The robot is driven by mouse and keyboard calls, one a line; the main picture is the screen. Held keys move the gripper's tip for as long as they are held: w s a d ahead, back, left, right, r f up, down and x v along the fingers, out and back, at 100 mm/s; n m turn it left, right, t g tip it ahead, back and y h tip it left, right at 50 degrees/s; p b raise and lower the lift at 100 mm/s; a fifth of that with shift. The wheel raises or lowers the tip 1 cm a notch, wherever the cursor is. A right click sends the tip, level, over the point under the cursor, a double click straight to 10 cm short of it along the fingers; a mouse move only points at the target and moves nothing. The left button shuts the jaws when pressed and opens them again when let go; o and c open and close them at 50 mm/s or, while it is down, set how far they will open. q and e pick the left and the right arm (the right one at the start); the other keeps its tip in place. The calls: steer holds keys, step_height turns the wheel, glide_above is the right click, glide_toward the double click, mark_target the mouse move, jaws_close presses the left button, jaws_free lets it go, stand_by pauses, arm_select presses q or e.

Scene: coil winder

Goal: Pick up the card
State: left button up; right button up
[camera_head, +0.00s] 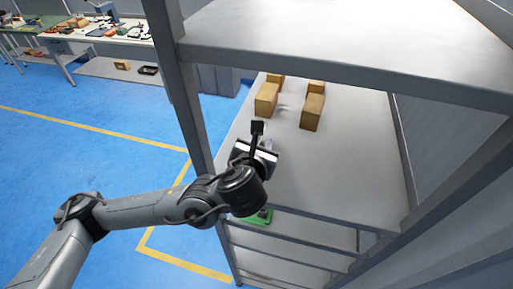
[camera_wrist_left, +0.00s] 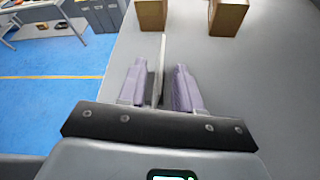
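My left gripper (camera_head: 266,146) is over the near part of the shelf board in the head view. In the left wrist view the gripper (camera_wrist_left: 160,78) has two pale purple fingers a short way apart. The card (camera_wrist_left: 160,68) is a thin grey-white plate, seen nearly edge-on and upright between these fingers. A narrow gap shows between it and the right finger; it is close to the left finger, and contact there is unclear. The card cannot be made out clearly in the head view, where the gripper and wrist cover that spot. My right gripper is not in view.
Several brown boxes stand on the shelf board (camera_head: 345,165), including one box (camera_head: 312,112) beyond my gripper. A grey rack post (camera_head: 188,100) stands left of the gripper, and an upper shelf (camera_head: 350,40) overhangs. A green item (camera_head: 258,217) lies lower down. The board's right side is clear.

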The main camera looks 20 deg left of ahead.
arm_select(q)
steer(key=shift+p+x, duration=0.45)
steer(key=shift+x, duration=1.65)
jaws_close()
steer(key=shift+r, duration=0.1)
